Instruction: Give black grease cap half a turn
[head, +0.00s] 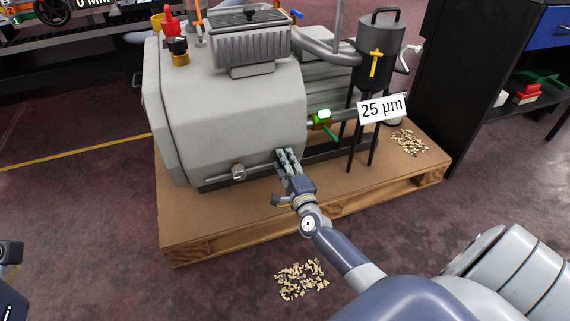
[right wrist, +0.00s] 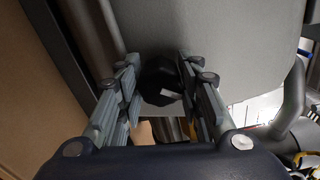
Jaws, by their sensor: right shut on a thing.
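The black grease cap (right wrist: 160,82) shows in the right wrist view as a dark round knob against the grey pump housing. It sits between the fingers of my right gripper (right wrist: 162,84), which is shut on it. In the head view, my right gripper (head: 286,158) reaches the low front right corner of the pump housing (head: 235,115), and its fingers hide the cap there. The cap's turn angle cannot be told. At the left edge of the head view only a bit of what looks like my left wrist shows, without fingers.
The pump stands on a wooden pallet (head: 225,230). A fitting (head: 238,173) sits left of my right gripper. Right of it stand a dark filter pot (head: 381,50) on thin legs and a sign (head: 382,108) reading 25 µm. Chips (head: 302,279) lie on the floor.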

